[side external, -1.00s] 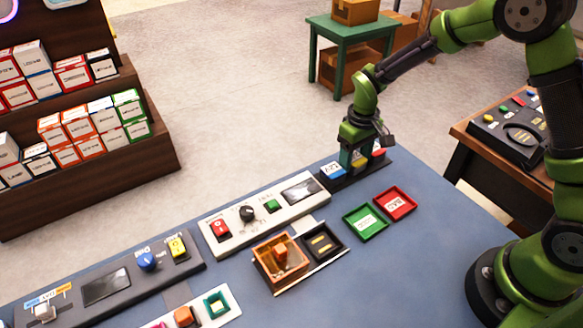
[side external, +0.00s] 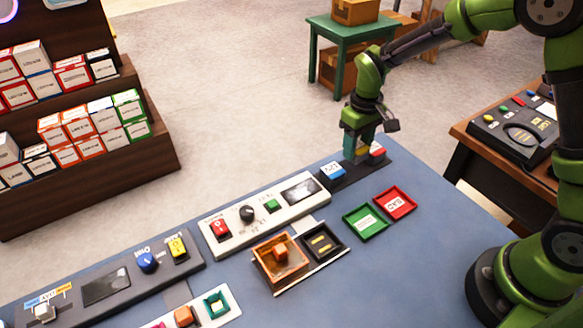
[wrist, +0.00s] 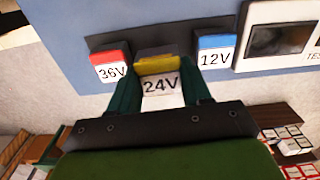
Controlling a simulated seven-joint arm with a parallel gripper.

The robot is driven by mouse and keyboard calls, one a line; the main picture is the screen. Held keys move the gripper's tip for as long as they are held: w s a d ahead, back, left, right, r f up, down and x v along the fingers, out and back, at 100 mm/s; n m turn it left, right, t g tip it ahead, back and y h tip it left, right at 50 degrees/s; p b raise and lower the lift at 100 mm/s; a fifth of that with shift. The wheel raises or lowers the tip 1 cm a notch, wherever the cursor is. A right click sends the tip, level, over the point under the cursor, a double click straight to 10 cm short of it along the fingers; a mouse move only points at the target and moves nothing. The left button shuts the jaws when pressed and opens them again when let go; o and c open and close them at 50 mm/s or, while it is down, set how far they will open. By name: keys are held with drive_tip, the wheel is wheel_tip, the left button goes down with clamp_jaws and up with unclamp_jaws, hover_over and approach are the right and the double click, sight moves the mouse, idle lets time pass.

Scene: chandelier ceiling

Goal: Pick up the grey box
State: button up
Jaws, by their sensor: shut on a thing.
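My gripper (side external: 360,153) is over the far end of the counter, its two dark green fingers on either side of the 24V box (wrist: 160,82). That box has a yellow top and a pale grey-white face, and the fingers are shut on it; in the side view only a bit of its yellow (side external: 363,151) shows. It appears slightly raised above the dark holder strip (side external: 352,173). A red-topped 36V box (wrist: 110,67) and a blue-topped 12V box (wrist: 214,58) stand on either side of it. I see no plainly all-grey box.
A white tester panel (side external: 262,218) lies beside the holder strip. Green (side external: 365,222) and red (side external: 396,203) trays lie in front on the blue counter (side external: 420,250). An orange box (side external: 280,262) and black tray (side external: 321,243) stand nearer. The counter's right front is clear.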

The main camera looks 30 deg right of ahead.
drive_tip(key=s, duration=1)
drive_tip(key=s+r, duration=0.1)
drive_tip(key=s, duration=0.4)
drive_tip(key=shift+s+d, duration=0.2)
drive_tip(key=shift+s, duration=0.15)
drive_tip(key=a, duration=0.3)
drive_tip(key=w+a+n, duration=0.1)
drive_tip(key=a, duration=0.3)
drive_tip(key=a+n, duration=0.1)
drive_tip(key=a, duration=0.2)
drive_tip(key=shift+w+a+r, duration=0.2)
drive_tip(key=shift+w+a, duration=0.1)
drive_tip(key=shift+w, duration=0.05)
drive_tip(key=a+r+m, duration=0.1)
drive_tip(key=a+r, duration=0.1)
drive_tip(key=a, duration=0.8)
drive_tip(key=shift+m, duration=0.8)
drive_tip(key=shift+w+d+f, duration=0.1)
drive_tip(key=shift+w+f, duration=0.1)
drive_tip(key=shift+f, duration=0.6)
drive_tip(key=shift+w+d+f, duration=0.1)
drive_tip(key=shift+w+f, duration=0.05)
drive_tip(key=shift+f, duration=0.6)
drive_tip(key=shift+w+d+f, duration=0.1)
drive_tip(key=shift+w+f, duration=0.1)
drive_tip(key=shift+f, duration=0.6)
drive_tip(key=shift+f, duration=0.3)
drive_tip(key=shift+f, duration=0.3)
drive_tip(key=shift+f, duration=0.5)
